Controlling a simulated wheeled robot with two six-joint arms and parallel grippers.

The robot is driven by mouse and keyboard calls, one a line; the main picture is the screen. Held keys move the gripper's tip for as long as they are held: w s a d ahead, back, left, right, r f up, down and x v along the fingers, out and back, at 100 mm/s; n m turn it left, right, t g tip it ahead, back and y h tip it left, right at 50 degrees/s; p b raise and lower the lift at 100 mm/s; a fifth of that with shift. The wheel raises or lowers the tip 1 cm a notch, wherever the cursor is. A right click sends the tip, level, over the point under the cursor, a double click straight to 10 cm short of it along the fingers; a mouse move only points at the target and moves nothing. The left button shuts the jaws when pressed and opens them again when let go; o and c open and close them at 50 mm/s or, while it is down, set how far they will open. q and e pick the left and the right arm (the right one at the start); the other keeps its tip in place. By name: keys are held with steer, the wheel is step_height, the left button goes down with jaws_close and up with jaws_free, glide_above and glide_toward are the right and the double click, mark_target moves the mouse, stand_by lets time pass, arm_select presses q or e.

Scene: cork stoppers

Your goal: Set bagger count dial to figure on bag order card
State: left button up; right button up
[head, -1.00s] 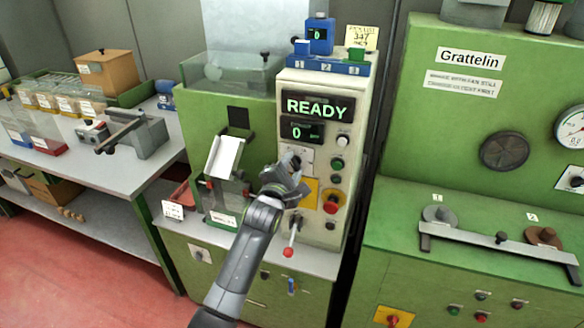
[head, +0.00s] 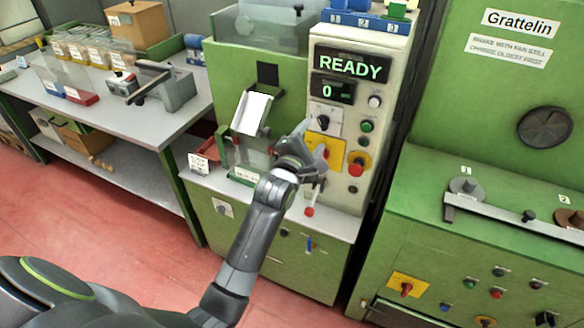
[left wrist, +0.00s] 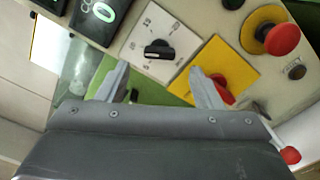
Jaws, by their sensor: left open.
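The count dial (head: 324,121) is a black knob on a white scale plate on the cream panel; it also shows in the left wrist view (left wrist: 158,50). My left gripper (head: 308,143) is open and empty, in front of the panel just below the dial. In the left wrist view its fingers (left wrist: 160,85) stand apart, with the knob beyond the gap. No order card with a readable figure is in view. My right gripper is not in view.
Close to the dial are a yellow plate with a red knob (left wrist: 222,88), a red stop button (head: 357,168), a green button (head: 367,126) and a red-tipped lever (head: 309,211). A bench (head: 140,118) stands left, a green Grattelin machine (head: 480,120) right.

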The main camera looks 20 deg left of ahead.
arm_select(q)
steer(key=s+b, duration=0.1)
steer(key=s, duration=1.1)
steer(key=shift+a, duration=0.2)
steer(key=shift+w, duration=0.1)
step_height(320, 180, down, 24)
steer(key=a+m+g, duration=0.1)
steer(key=m+g, duration=0.4)
steer(key=m, duration=0.2)
steer(key=s+a+f+m+g, duration=0.1)
steer(key=s+f+m+g, duration=0.2)
steer(key=f, duration=0.5)
steer(key=s+a+f+m+g, duration=0.1)
steer(key=s+f+m, duration=0.1)
steer(key=s+f, duration=0.5)
steer(key=s+a+f+m+g, duration=0.2)
steer(key=s+f, duration=0.5)
steer(key=s, duration=0.4)
steer(key=s+a+f+m+g+y, duration=0.1)
steer(key=s+f+m, duration=0.4)
steer(key=s, duration=0.6)
steer(key=s+a+f+m+g, duration=0.4)
steer(key=s+f, duration=0.5)
steer(key=s, duration=0.3)
steer(key=shift+f+g+y, duration=0.3)
steer(key=shift+f+g, duration=0.05)
steer(key=shift+g, duration=0.05)
